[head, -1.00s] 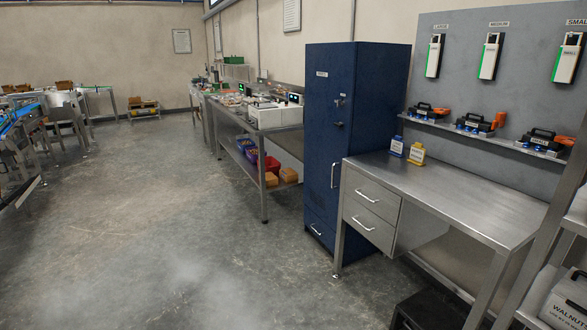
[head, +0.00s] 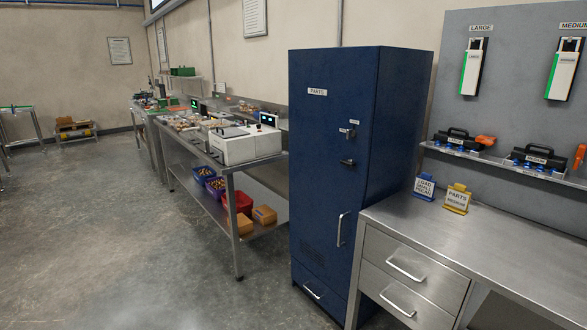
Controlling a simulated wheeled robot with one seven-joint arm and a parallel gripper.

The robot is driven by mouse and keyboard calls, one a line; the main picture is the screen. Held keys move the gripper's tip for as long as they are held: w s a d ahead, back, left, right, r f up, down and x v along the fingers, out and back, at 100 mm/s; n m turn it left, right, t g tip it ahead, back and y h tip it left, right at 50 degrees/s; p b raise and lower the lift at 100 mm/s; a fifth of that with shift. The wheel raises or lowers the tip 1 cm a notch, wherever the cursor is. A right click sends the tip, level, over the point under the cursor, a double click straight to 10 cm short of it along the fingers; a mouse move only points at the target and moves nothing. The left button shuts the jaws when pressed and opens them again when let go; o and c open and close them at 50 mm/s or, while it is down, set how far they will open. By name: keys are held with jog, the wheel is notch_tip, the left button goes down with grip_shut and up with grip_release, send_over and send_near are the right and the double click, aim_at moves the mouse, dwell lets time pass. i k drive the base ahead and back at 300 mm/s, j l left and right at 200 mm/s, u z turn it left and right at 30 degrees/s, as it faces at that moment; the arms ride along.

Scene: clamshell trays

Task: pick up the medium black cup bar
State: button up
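On the right, a shelf (head: 500,168) on the grey panel carries black handled tools with blue cups under them. The one below the MEDIUM sign (head: 573,26) is the medium black cup bar (head: 538,160), lying on the shelf near the right edge of the head view. A similar black bar (head: 456,140) lies to its left, below the LARGE sign (head: 480,28). My gripper is not in view.
A tall blue cabinet (head: 330,150) stands left of the steel bench (head: 400,220) with drawers. Two small signs, blue (head: 424,187) and yellow (head: 458,198), stand on the bench. A long bench (head: 222,172) stands further left.

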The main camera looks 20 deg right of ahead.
aim_at(549, 160)
jog(key=i+z, duration=0.15)
jog(key=i, duration=0.3)
jog(key=i+j+z, duration=0.2)
jog(key=i, duration=0.25)
jog(key=i+j+z, duration=0.15)
jog(key=i, duration=0.3)
jog(key=i+j+z, duration=0.2)
jog(key=i, duration=0.2)
